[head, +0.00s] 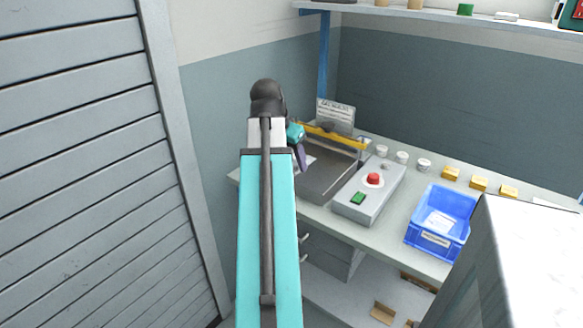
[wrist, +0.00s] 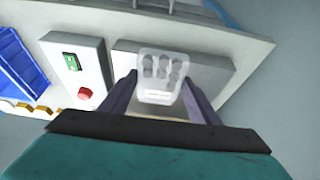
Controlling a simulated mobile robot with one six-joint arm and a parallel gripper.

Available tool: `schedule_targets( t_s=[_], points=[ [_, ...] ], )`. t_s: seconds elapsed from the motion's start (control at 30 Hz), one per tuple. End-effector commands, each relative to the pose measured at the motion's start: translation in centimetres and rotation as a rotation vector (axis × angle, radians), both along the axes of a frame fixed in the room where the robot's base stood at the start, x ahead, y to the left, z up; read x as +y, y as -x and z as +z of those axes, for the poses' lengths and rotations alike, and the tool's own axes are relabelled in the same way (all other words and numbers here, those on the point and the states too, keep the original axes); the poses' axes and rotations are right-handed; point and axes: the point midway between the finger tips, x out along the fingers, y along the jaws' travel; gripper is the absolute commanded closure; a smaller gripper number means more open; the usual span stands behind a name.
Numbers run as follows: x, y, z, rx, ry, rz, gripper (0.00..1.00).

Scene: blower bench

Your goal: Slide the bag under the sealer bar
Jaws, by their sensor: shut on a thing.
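My gripper (wrist: 160,88) is shut on a small translucent bag (wrist: 162,72) with several round grey items inside; its two purple fingers are at the bag's sides. In the head view, my gripper (head: 301,156) is partly hidden behind my arm, and most of the bag is hidden there. The yellow sealer bar (head: 335,136) runs across the back of the grey sealer plate (head: 328,182). The bag is over the plate's left side, in front of the bar. I cannot tell whether it touches the plate. The plate also shows behind the bag in the wrist view (wrist: 212,75).
A control box (head: 352,207) with a red button (head: 374,179) and green switch stands right of the plate. Farther right are a blue bin (head: 425,228), white cups (head: 402,157) and yellow blocks (head: 479,184). A sign (head: 337,113) stands behind the bar. A slatted shutter (head: 75,150) is at left.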

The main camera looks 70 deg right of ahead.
Motion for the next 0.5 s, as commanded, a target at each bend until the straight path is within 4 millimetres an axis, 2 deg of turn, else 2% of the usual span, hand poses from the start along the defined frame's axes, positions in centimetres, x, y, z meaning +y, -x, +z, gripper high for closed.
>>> schedule_targets(
  t_s=[0.03,0.2,0.5],
  points=[
    [-1.2,-0.5,0.5,0.001,-0.002,0.001,0.72],
    [-4.4,-1.7,0.9,0.001,-0.002,0.005,0.72],
    [-8.9,-3.1,0.2,0.001,-0.002,0.006,0.72]
  ],
)
